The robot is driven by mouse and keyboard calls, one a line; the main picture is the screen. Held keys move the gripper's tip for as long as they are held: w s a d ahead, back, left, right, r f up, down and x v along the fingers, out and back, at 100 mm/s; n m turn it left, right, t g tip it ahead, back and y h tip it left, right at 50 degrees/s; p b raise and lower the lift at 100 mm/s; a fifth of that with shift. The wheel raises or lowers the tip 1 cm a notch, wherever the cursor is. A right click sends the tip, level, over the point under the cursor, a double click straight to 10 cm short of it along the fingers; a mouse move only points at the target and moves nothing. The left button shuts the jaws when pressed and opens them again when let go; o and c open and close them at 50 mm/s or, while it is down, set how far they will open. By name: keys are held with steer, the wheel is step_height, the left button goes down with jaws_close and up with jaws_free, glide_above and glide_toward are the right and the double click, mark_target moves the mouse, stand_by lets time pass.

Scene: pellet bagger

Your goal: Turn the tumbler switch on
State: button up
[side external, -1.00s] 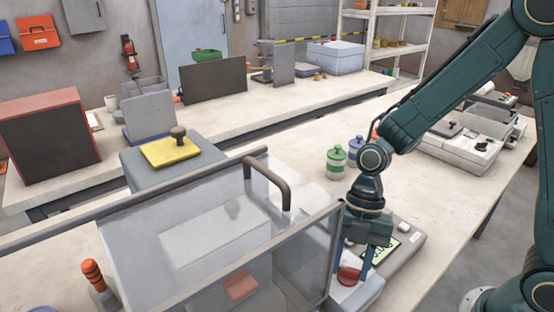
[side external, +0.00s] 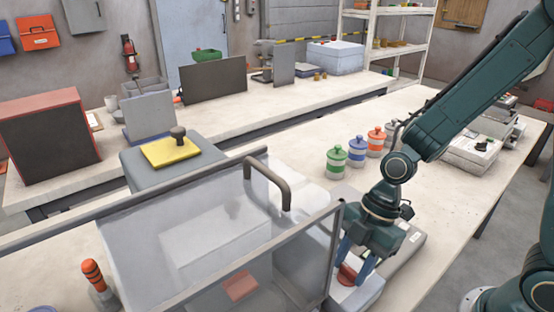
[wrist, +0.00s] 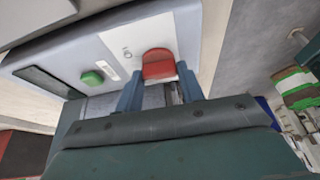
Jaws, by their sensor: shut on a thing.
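A red switch piece (side external: 347,274) sits on the light box (side external: 352,292) at the lower middle of the side view, beside the clear guard. In the wrist view the red piece (wrist: 158,64) stands on a pale plate, between the tips of my blue fingers. My gripper (side external: 353,268) is shut on this red piece, with its body tilted up and to the right. The wrist view shows my gripper (wrist: 160,92) from behind, its dark body hiding the lower part. A green button (wrist: 92,77) is on the same box, to the left of the red piece.
A clear framed guard (side external: 190,235) with a dark handle (side external: 270,178) stands just left of my gripper. Green, blue and orange-lidded jars (side external: 336,162) stand behind it. An orange-topped lever (side external: 93,272) is at the lower left. The bench behind the jars has clear room.

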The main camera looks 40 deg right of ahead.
steer(key=shift+m+t, duration=0.6)
steer(key=shift+m, duration=0.7)
steer(key=o, duration=1)
steer(key=shift+d+r, duration=0.1)
steer(key=shift+r, duration=0.05)
steer(key=v, duration=1.3)
steer(key=shift+r, duration=0.3)
steer(key=shift+s, duration=0.15)
